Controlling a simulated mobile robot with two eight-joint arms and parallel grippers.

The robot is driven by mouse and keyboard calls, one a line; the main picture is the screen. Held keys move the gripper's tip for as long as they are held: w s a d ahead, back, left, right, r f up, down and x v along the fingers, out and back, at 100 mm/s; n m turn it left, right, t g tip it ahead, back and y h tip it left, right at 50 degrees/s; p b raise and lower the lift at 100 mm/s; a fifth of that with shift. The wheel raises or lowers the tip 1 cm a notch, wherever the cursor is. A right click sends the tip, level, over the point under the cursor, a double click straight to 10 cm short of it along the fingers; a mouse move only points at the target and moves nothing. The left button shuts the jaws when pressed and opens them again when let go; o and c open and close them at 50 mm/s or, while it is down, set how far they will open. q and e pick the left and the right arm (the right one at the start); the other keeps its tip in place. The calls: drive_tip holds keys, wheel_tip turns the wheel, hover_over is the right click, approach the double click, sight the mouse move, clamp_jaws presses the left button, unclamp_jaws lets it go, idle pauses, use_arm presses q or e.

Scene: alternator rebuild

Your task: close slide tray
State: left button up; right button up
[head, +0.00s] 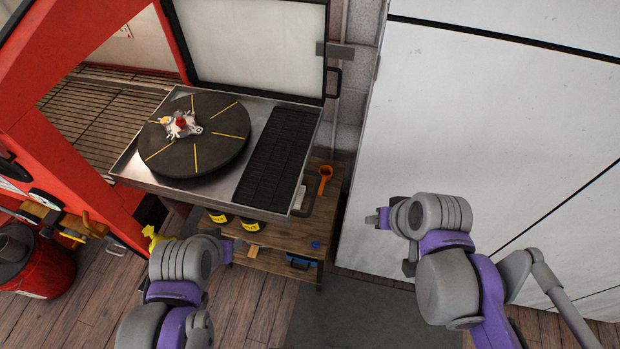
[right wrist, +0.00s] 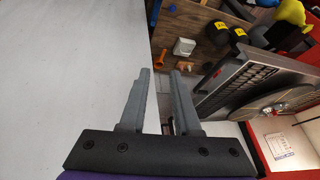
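The slide tray (head: 250,198) is a metal tray extending out of the red cabinet (head: 60,160). It carries a black round turntable (head: 215,155) with yellow lines and a black ribbed mat (head: 280,150). A small metal part with a red centre (head: 181,124) sits on the turntable. The tray also shows at the right of the right wrist view (right wrist: 235,95). My left gripper (head: 232,246) is in front of and below the tray; its fingers are mostly hidden. My right gripper (head: 374,219) is right of the tray, apart from it. In the right wrist view its fingers (right wrist: 162,72) are open and empty.
A wooden shelf (head: 270,262) below the tray holds yellow-black containers (head: 249,225), an orange funnel (head: 325,178) and a blue item (head: 300,261). A white door (head: 262,42) stands behind. A white wall panel (head: 470,120) is beside my right arm. A red bucket (head: 45,268) stands at left.

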drive_tip(key=w+a+y+b, duration=0.1)
drive_tip(key=w, duration=0.1)
drive_tip(key=w+a+f+m+g+y+b, duration=0.1)
drive_tip(key=w+a+b, duration=0.1)
drive_tip(key=w+a+g+y+b, duration=0.1)
drive_tip(key=w+a+y, duration=0.1)
drive_tip(key=shift+w+f+m+b, duration=0.2)
drive_tip(key=shift+w+m+b, duration=0.1)
drive_tip(key=shift+b, duration=0.05)
clamp_jaws()
drive_tip(key=y+b, duration=0.2)
drive_tip(key=y, duration=0.1)
approach(300, 182)
use_arm(q)
drive_tip(key=s+f, duration=0.4)
drive_tip(key=f, duration=0.7)
drive_tip(key=shift+s+f+g+b, duration=0.15)
drive_tip(key=shift+f+g+b, duration=0.1)
drive_tip(key=shift+g+b, duration=0.15)
use_arm(e)
drive_tip(key=shift+m+g, duration=0.3)
drive_tip(key=x, duration=0.6)
drive_tip(key=shift+w+d+f, duration=0.15)
drive_tip(key=shift+w+f, duration=0.2)
